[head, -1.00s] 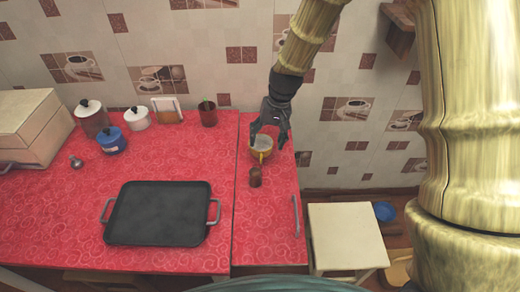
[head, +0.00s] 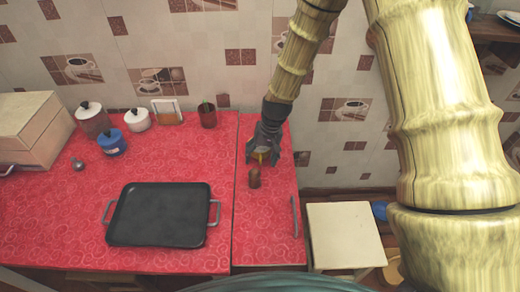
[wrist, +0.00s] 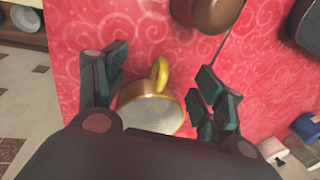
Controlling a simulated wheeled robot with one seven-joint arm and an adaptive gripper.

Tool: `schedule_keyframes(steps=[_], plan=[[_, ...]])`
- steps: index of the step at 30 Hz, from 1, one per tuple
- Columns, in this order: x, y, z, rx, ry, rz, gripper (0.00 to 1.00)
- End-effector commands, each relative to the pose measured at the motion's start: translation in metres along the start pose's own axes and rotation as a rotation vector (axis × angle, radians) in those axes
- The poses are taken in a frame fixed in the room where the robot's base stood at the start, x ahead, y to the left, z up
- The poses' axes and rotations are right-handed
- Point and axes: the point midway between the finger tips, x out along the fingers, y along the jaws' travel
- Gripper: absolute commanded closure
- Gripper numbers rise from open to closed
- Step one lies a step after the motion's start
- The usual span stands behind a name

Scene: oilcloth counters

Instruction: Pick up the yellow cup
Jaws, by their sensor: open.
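The yellow cup (wrist: 152,108) stands on the red counter (wrist: 140,25), its pale inside and its handle showing in the wrist view. In the head view only a small part of the cup (head: 262,157) shows beneath my gripper (head: 263,152). My gripper (wrist: 160,92) is open, with one finger on each side of the cup. Nothing is held. I cannot tell whether either finger touches the cup.
A small brown container (head: 254,178) stands close in front of the cup. A black tray (head: 160,215) lies on the left counter. A pale stool (head: 345,236) is at the right.

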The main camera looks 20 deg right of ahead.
Motion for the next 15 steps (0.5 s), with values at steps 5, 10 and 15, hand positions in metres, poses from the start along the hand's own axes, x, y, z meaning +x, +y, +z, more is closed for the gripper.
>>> schedule_keyframes(steps=[5,10,15], plan=[[0.0064,-0.0001,0.0005,0.0,-0.001,0.0,0.31],[0.0067,-0.0001,0.0004,0.0,0.0,0.0,0.31],[0.0067,-0.0001,0.0005,0.0,0.0,0.0,0.54]])
